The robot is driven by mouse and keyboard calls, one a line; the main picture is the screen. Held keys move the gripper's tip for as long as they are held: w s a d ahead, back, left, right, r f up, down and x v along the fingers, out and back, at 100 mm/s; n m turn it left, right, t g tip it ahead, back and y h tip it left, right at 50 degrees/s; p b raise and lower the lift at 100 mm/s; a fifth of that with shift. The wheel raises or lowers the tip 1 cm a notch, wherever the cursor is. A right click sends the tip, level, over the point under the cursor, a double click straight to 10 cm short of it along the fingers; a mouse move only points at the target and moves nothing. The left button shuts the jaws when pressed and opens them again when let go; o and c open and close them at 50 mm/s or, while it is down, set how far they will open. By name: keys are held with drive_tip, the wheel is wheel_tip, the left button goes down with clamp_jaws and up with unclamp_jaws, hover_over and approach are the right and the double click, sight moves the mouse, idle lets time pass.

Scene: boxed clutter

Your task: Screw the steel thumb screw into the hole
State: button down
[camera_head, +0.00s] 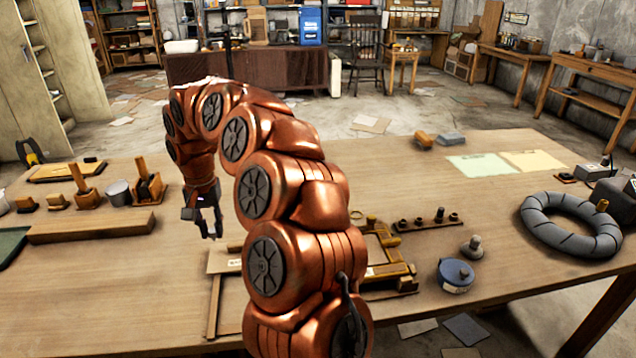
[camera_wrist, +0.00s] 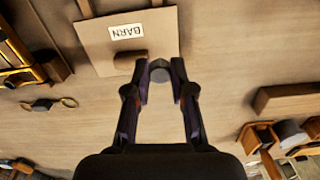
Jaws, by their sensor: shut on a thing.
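My gripper (camera_wrist: 160,78) is shut on a small grey rounded piece (camera_wrist: 160,70), which looks like the steel thumb screw. In the wrist view it sits between the fingertips, just off the edge of a light board (camera_wrist: 98,42) with a "BARN" label (camera_wrist: 127,31). A small brown block (camera_wrist: 130,62) lies at that board edge, left of the fingertips. In the head view my gripper (camera_head: 206,218) points down over the table, left of my arm. The held piece is too small to make out there. I see no hole; my arm hides part of the board (camera_head: 222,262).
A wooden frame fixture (camera_head: 392,270) stands right of my arm, with a strip of pegs (camera_head: 428,222) behind it. A blue round tin (camera_head: 455,275), a grey knobbed piece (camera_head: 472,248) and a grey ring (camera_head: 570,225) are further right. A long wooden block (camera_head: 90,227) lies left.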

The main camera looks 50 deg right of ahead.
drive_tip(key=s+d+r+m+p, duration=0.3)
drive_tip(key=s+d+m, duration=0.4)
drive_tip(key=d+m, duration=0.3)
drive_tip(key=s+d+r+m+p, duration=0.3)
drive_tip(key=s+d+m, duration=0.4)
drive_tip(key=d+m, duration=0.3)
drive_tip(key=shift+d+p, duration=0.35)
drive_tip(key=shift+d, duration=0.3)
drive_tip(key=shift+f+b, duration=0.2)
drive_tip(key=shift+b, duration=0.55)
drive_tip(key=shift+w+f+b, duration=0.1)
drive_tip(key=shift+f+b, duration=2.1)
drive_tip(key=shift+f, duration=0.55)
drive_tip(key=shift+b, duration=1.35)
drive_tip(key=shift+f+b, duration=0.8)
drive_tip(key=shift+f, duration=0.3)
drive_tip(key=c, duration=0.9)
unclamp_jaws()
